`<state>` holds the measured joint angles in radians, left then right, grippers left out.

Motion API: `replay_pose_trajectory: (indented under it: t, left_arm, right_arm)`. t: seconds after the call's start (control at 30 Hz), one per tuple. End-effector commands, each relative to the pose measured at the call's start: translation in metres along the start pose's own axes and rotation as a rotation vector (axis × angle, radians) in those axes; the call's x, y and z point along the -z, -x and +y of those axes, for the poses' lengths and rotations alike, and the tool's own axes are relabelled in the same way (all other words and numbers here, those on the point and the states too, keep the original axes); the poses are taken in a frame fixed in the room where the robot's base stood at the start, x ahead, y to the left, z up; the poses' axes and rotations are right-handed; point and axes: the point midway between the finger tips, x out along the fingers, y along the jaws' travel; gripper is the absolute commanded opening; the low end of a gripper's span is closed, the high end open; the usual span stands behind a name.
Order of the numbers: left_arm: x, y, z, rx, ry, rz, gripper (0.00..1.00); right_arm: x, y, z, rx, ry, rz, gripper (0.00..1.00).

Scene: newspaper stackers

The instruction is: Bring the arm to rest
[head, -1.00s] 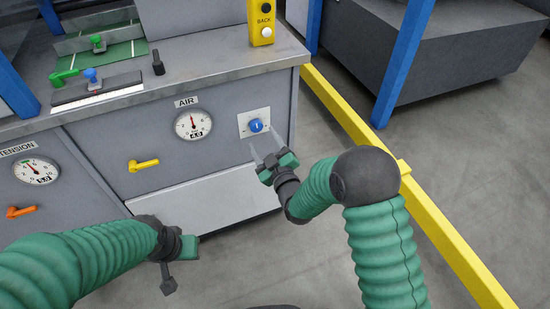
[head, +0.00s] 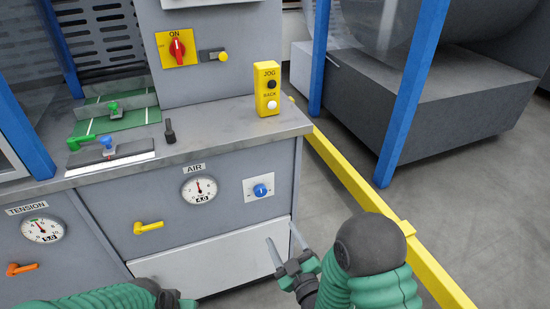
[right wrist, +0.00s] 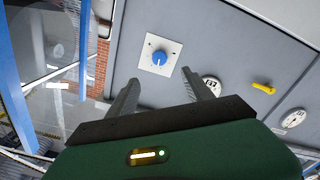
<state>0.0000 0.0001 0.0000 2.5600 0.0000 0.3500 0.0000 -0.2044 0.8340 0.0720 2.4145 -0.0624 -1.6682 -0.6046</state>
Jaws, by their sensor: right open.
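My right gripper (head: 284,256) is open and empty in the head view, in front of the cabinet's white lower panel. It is below and slightly right of the blue air knob (head: 260,191), clear of it. In the right wrist view the two fingers (right wrist: 165,92) stand apart with nothing between them, and the blue knob (right wrist: 159,57) shows beyond them. The right arm's green sleeve (head: 375,290) is bent at its dark elbow. My left arm (head: 100,298) lies along the bottom left edge of the head view; its gripper fingers are out of the picture.
The grey cabinet (head: 228,226) carries an air gauge (head: 199,189), a yellow lever (head: 148,228) and a tension gauge (head: 42,228). A yellow jog box (head: 267,92) stands on its top. A yellow rail (head: 352,180) and blue post (head: 409,90) are right. Floor (head: 470,205) beyond is clear.

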Motion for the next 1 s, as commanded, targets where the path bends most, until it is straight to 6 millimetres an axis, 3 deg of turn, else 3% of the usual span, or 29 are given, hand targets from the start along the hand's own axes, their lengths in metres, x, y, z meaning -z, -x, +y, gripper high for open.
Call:
replay_pose_trajectory:
  t: [0.13,0.27,0.43,0.6,0.83,0.9,1.0]
  left_arm:
    - [0.0,0.0,0.0,0.0,0.0,0.0,0.0]
    - [0.0,0.0,0.0,0.0,0.0,0.0,0.0]
    - [0.0,0.0,0.0,0.0,0.0,0.0,0.0]
    - [0.0,0.0,0.0,0.0,0.0,0.0,0.0]
    - [0.001,0.004,0.0,0.0,0.0,0.0,0.0]
    - [0.009,0.042,0.0,0.0,0.0,-0.001,0.0]
    - [0.018,0.073,0.0,0.0,0.0,0.002,0.0]
  right_arm:
    - [-0.011,-0.003,0.008,0.035,-0.04,-0.103,0.59]
    - [-0.04,0.008,0.024,0.098,-0.148,-0.358,0.59]
    - [-0.074,0.066,0.043,0.137,-0.34,-0.751,0.59]
    - [-0.083,0.136,0.051,0.128,-0.501,-1.054,0.59]
    - [-0.067,0.227,0.055,0.092,-0.682,-1.381,0.59]
    - [-0.036,0.224,0.073,0.098,-0.674,-1.375,0.59]
    - [-0.009,0.224,0.089,0.099,-0.673,-1.375,0.59]
